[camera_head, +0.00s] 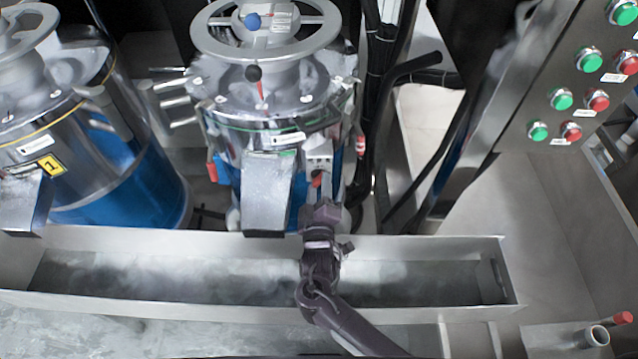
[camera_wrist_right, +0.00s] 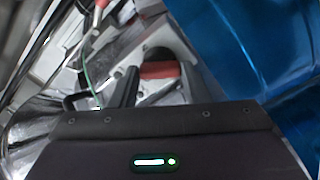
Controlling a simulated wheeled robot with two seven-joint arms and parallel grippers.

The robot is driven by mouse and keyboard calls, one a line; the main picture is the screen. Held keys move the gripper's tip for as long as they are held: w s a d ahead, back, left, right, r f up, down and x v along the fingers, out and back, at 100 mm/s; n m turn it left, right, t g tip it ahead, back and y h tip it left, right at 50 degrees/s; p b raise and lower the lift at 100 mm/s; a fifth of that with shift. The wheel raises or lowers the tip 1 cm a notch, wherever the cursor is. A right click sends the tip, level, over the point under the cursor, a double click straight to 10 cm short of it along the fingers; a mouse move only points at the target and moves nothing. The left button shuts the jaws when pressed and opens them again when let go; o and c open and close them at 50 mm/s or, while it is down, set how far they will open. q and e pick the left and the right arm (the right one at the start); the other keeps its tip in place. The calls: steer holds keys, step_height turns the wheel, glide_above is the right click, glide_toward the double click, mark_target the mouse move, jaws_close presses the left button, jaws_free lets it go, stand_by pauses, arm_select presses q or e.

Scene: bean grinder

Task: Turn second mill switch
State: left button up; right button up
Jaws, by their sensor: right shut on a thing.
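The second mill (camera_head: 268,110) stands in the middle of the head view, a metal and blue cylinder with a handwheel on top. Its switch (camera_head: 317,180) is a small red knob below a light box on the mill's front, right of the metal chute (camera_head: 268,190). My right gripper (camera_head: 318,194) reaches up to the switch from below and is shut on it. In the right wrist view the red switch (camera_wrist_right: 159,70) shows between the dark fingers of my right gripper (camera_wrist_right: 157,80). The fingers partly hide the switch in the head view. My left gripper is not in view.
A mill labelled 1 (camera_head: 80,140) stands at the left. A long metal trough (camera_head: 410,313) runs below the mills, under my right arm. A panel (camera_head: 575,75) with green and red buttons is at the upper right. Black cables (camera_head: 375,110) hang right of the second mill.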

steer(key=n+p, duration=0.2)
steer(key=n, duration=0.2)
steer(key=shift+n+p, duration=0.35)
steer(key=shift+n, duration=0.95)
steer(key=o, duration=1)
steer(key=shift+s, duration=0.15)
steer(key=s, duration=0.7)
steer(key=shift+s, duration=0.3)
steer(key=shift+f, duration=0.1)
